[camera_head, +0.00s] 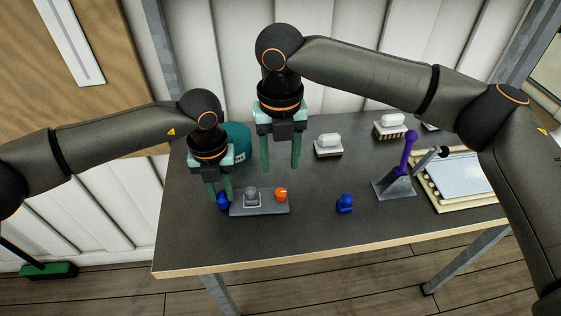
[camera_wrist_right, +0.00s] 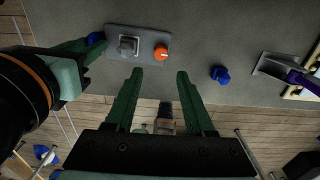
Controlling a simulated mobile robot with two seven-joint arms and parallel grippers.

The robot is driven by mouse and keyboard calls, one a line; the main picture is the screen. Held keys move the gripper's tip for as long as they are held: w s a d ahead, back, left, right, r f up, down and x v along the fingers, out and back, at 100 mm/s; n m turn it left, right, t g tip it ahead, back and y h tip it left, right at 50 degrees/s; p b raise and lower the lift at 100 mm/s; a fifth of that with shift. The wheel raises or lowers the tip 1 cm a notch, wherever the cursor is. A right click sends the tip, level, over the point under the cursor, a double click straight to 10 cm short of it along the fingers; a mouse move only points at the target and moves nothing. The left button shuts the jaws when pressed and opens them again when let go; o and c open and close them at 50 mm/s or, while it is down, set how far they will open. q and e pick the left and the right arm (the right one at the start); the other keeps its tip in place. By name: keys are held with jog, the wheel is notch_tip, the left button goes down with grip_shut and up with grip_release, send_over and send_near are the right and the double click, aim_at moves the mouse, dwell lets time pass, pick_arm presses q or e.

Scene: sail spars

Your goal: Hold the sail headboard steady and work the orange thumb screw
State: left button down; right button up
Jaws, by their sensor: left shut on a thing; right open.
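The sail headboard is a grey plate (camera_head: 262,209) lying on the dark table, with a grey raised fitting (camera_head: 252,194) and the orange thumb screw (camera_head: 281,195) at its right end. In the right wrist view the plate (camera_wrist_right: 117,47) and the orange screw (camera_wrist_right: 161,53) show near the top. My left gripper (camera_head: 219,197) is shut at the plate's left end, where a blue piece (camera_head: 223,202) also sits; the exact contact is hidden. My right gripper (camera_head: 281,168) is open and empty, above and behind the plate, its fingers pointing down.
A second blue piece (camera_head: 345,204) stands to the right of the plate. A grey stand with a purple-handled tool (camera_head: 408,150) and a cream tray (camera_head: 455,178) are further right. White brushes (camera_head: 329,145) and a teal round container (camera_head: 238,142) stand behind. The table's front strip is clear.

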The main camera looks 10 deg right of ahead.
aim_at(281, 192)
notch_tip(281, 192, down, 9)
jog(key=shift+r, duration=0.1)
grip_shut()
jog(key=shift+c, duration=0.2)
grip_release()
jog(key=m, duration=0.3)
jog(key=shift+m, duration=0.3)
jog(key=m, duration=1)
jog(key=shift+m, duration=0.4)
jog(key=m, duration=0.5)
jog(key=shift+m, duration=0.3)
jog(key=m, duration=0.8)
jog(key=shift+m, duration=0.4)
jog(key=m, duration=0.9)
grip_shut()
